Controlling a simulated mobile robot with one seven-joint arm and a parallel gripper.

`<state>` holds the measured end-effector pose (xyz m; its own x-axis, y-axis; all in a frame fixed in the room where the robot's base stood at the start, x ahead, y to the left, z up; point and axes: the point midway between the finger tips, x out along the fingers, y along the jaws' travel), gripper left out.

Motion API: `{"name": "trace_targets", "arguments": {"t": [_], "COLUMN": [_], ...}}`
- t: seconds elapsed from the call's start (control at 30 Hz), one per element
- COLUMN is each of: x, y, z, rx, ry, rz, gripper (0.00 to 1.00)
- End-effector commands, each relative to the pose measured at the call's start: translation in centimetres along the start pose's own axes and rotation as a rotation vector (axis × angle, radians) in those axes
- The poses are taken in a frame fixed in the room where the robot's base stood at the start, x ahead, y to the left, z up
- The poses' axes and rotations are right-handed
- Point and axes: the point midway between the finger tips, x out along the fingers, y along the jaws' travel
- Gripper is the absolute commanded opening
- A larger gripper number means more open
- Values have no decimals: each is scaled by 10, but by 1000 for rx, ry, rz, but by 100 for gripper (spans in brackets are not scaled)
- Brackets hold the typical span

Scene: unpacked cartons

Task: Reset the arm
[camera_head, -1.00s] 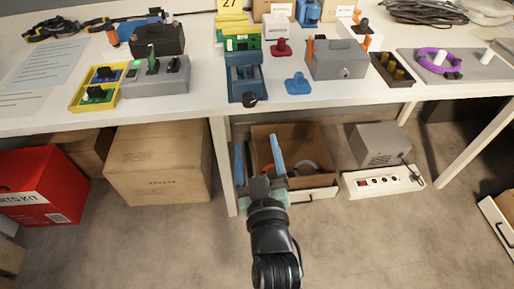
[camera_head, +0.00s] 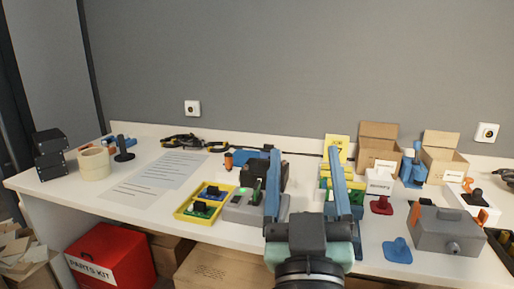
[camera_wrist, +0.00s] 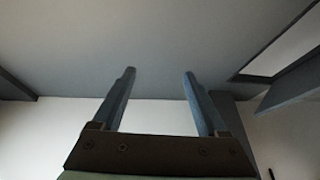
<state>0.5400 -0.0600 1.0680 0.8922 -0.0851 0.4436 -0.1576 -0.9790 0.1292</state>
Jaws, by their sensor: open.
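My gripper (camera_head: 305,170) is raised in front of the workbench in the head view, its two blue fingers pointing up and spread apart. Nothing is between them. In the wrist view the same open fingers (camera_wrist: 159,75) stand apart against a plain grey surface and a pale one. The fingers and wrist hide part of the bench, including parts of the grey box with a green light (camera_head: 243,209) and the items behind it.
The white bench (camera_head: 130,208) runs across the view. A red parts kit box (camera_head: 110,258) stands below.

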Motion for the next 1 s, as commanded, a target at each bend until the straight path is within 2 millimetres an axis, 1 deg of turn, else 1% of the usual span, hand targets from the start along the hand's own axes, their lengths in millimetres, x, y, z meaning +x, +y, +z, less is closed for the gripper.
{"name": "trace_targets", "arguments": {"t": [0.03, 0.07, 0.1, 0.17, 0.2, 0.27, 0.3, 0.33, 0.37, 0.4, 0.47, 0.67, 1.0], "x": [5, 5, 5, 2, -1, -8, -14, -19, -16, -7, 0, 25, 73], "y": [-6, -10, -12, -16, -18, -20, -21, -21, -20, -17, -15, -8, 5], "z": [-40, -60, -85, -121, -143, -176, -197, -212, -225, -234, -246, -293, -388], "rx": [26, 42, 64, 98, 122, 157, 183, 200, 209, 203, 202, 200, 199], "ry": [70, 103, 146, 207, 246, 304, 343, 370, 377, 363, 360, 359, 358], "rz": [-10, -16, -21, -30, -36, -43, -49, -52, -53, -51, -51, -51, -52], "gripper": [76, 76, 76, 76, 76, 76, 76, 76, 76, 76, 76, 76, 76]}}
